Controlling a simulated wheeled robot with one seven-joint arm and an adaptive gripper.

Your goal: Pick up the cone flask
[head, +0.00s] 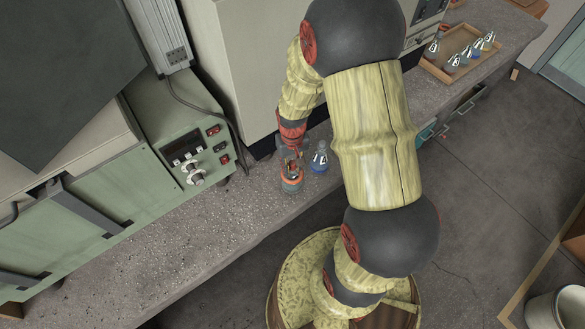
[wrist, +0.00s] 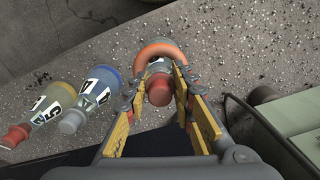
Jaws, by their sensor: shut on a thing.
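A cone flask (wrist: 160,50) with an orange ring around it and a red stopper (wrist: 159,91) is between my fingers in the wrist view. My gripper (wrist: 160,77) points down from above and is shut on this flask near its neck. In the head view the same flask (head: 292,184) shows at the bench's front part, below my gripper (head: 292,166). I cannot tell whether its base touches the bench. Its lower body is partly hidden by the ring and fingers.
A blue-filled flask (head: 319,158) stands close beside the held one. The wrist view also shows this blue flask (wrist: 99,88) and a yellowish flask (wrist: 52,102) to the left. A green instrument (head: 185,150) and a tray (head: 432,68) with several flasks are on the bench (head: 190,228).

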